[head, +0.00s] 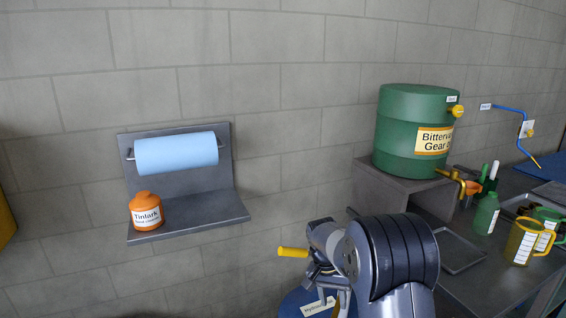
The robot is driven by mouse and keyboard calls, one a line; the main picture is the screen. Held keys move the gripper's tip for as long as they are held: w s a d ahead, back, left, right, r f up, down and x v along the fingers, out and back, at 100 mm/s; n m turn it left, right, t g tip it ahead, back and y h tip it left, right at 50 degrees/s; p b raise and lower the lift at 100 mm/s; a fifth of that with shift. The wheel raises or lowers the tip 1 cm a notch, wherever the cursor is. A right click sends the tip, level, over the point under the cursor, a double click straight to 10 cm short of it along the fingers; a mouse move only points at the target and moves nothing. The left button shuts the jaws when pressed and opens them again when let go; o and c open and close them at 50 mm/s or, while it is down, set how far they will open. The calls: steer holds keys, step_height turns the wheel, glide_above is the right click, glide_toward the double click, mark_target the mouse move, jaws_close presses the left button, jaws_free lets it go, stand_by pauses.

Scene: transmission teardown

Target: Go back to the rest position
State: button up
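My gripper (328,292) is at the lower middle of the head view, at the end of my dark grey arm. The arm's bulky joint hides part of it, and its fingers are small and partly covered, so I cannot tell whether they are open or shut. A yellow handle-like piece (292,252) sticks out to the left beside the gripper. I cannot tell whether it is held or stands behind the gripper. Below is a blue round thing (295,304) with a white label, partly hidden by my arm.
A wall shelf (200,222) holds a blue paper roll (176,152) and an orange Tinlark container (146,210). At right, a green drum (405,130) stands on a grey stand (385,190). The bench (490,285) holds a green bottle (486,213), a yellow jug (522,242) and a tray (458,250).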

mark_target(337, 314)
steer(key=f, duration=0.3)
steer(key=shift+s+d+f, duration=0.2)
steer(key=shift+d+f, duration=0.1)
steer(key=shift+s+d, duration=0.1)
steer(key=shift+d, duration=0.15)
